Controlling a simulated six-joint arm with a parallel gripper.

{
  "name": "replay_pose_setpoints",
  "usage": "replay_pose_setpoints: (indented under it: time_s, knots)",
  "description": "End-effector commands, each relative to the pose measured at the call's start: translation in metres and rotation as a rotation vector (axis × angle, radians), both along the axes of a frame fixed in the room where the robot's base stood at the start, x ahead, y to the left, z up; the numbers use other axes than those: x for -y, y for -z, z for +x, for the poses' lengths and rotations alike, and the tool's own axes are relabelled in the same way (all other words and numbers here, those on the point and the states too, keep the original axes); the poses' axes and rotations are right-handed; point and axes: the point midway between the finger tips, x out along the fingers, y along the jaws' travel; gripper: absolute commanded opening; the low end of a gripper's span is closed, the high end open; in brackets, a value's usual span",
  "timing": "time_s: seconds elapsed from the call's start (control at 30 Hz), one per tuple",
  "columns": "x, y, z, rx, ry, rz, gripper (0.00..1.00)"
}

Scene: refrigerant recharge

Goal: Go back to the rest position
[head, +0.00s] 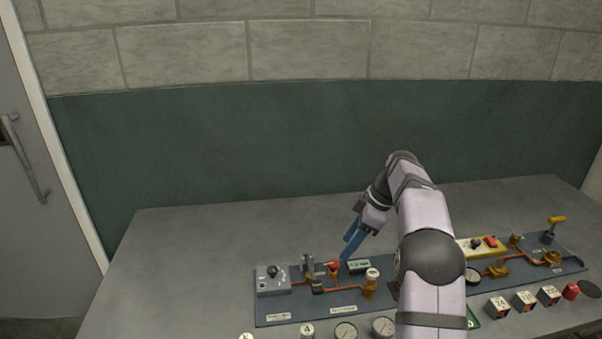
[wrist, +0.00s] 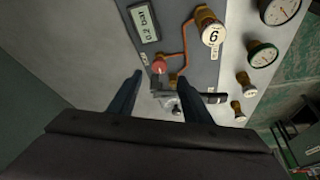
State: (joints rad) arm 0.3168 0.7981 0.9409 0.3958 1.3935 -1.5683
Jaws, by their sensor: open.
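My gripper (head: 354,237) has blue fingers and hangs above the back edge of the panel, left of my forearm in the head view. In the wrist view its two fingers (wrist: 158,98) stand apart with nothing held between them. Beyond the fingers lies the grey panel (head: 262,313). It carries a red knob (head: 333,266), which also shows in the wrist view (wrist: 159,67), and a small display (head: 359,266) reading 0.2 bar in the wrist view (wrist: 145,24). The gripper appears apart from these parts. My forearm hides the middle of the panel.
A grey control box (head: 272,282) sits at the panel's left end. A brass cylinder (head: 371,283) stands near my arm. A yellow box (head: 481,247) and a yellow-handled lever (head: 555,222) are at the right. Gauges (head: 346,330) and numbered blocks (head: 525,301) line the front. The table's left side (head: 170,260) is clear.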

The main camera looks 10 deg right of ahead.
Motion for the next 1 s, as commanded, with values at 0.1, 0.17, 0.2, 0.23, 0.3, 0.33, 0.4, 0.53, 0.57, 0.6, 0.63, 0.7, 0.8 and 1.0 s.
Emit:
replay_pose_setpoints:
  time_s: [0.1, 0.17, 0.2, 0.23, 0.3, 0.33, 0.4, 0.53, 0.57, 0.6, 0.63, 0.7, 0.8, 1.0]
  knots:
    - [-0.006, -0.003, -0.006, -0.022, 0.042, -0.003, 0.45]
    - [-0.011, -0.005, -0.012, -0.044, 0.080, -0.005, 0.45]
    - [-0.015, -0.006, -0.017, -0.061, 0.115, -0.008, 0.45]
    - [-0.018, -0.007, -0.022, -0.075, 0.145, -0.010, 0.45]
    - [-0.027, -0.008, -0.034, -0.113, 0.221, -0.017, 0.45]
    - [-0.031, -0.009, -0.041, -0.129, 0.259, -0.021, 0.45]
    - [-0.040, -0.009, -0.058, -0.168, 0.347, -0.031, 0.45]
    - [-0.054, -0.006, -0.090, -0.226, 0.496, -0.054, 0.45]
    - [-0.056, -0.005, -0.097, -0.238, 0.526, -0.062, 0.45]
    - [-0.059, -0.003, -0.107, -0.252, 0.565, -0.070, 0.45]
    - [-0.061, -0.002, -0.115, -0.260, 0.593, -0.078, 0.45]
    - [-0.065, 0.002, -0.135, -0.280, 0.659, -0.097, 0.45]
    - [-0.071, 0.008, -0.169, -0.304, 0.756, -0.131, 0.45]
    - [-0.079, 0.026, -0.243, -0.332, 0.954, -0.191, 0.45]
